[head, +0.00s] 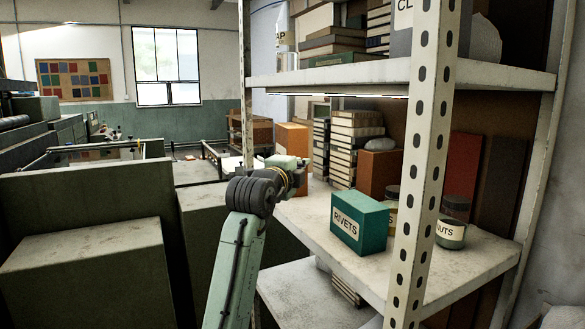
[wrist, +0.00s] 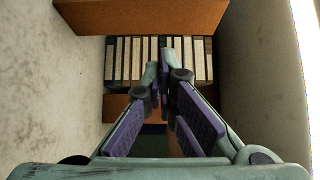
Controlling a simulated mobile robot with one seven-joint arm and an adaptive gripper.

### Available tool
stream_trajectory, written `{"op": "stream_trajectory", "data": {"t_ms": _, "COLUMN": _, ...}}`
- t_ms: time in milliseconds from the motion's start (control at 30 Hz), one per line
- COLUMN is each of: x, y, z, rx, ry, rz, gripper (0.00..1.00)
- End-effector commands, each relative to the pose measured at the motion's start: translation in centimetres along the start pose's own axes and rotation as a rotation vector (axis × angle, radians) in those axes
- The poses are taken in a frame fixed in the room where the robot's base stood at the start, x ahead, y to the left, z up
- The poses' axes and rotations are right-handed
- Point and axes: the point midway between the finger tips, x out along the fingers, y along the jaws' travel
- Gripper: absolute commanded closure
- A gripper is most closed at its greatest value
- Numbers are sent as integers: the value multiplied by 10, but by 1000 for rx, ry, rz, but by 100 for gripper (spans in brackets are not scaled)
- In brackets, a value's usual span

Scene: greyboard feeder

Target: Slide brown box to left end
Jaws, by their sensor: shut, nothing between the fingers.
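A brown box (head: 380,172) stands upright on the middle shelf in the head view, behind the green RIVETS box (head: 359,225), with a grey lump on top. What appears to be the same box shows in the wrist view (wrist: 115,107), mostly hidden behind my fingers. My gripper (head: 303,166) is at the shelf's left part, left of the brown box and apart from it in the head view. In the wrist view my gripper (wrist: 160,70) has its fingertips together, empty, in front of a row of books.
An orange box (head: 293,138) stands at the shelf's left end and shows at the top of the wrist view (wrist: 140,15). Stacked books (head: 342,150) fill the space between the boxes. A NUTS jar (head: 450,233) and a perforated post (head: 422,165) are to the right.

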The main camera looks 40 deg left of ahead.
Motion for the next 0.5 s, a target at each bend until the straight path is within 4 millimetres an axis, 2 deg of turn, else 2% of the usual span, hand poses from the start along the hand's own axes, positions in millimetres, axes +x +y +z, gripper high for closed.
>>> {"op": "stream_trajectory", "data": {"t_ms": 33, "x": -16, "y": 5, "z": 4, "rx": 1, "ry": -6, "rz": -5, "gripper": 100}}
{"op": "stream_trajectory", "data": {"t_ms": 200, "x": -52, "y": 5, "z": 3, "rx": 0, "ry": -6, "rz": -3, "gripper": 100}}
{"op": "stream_trajectory", "data": {"t_ms": 333, "x": -71, "y": 3, "z": 3, "rx": 0, "ry": -5, "rz": -2, "gripper": 100}}
{"op": "stream_trajectory", "data": {"t_ms": 500, "x": -82, "y": 2, "z": 3, "rx": 0, "ry": -5, "rz": -1, "gripper": 100}}
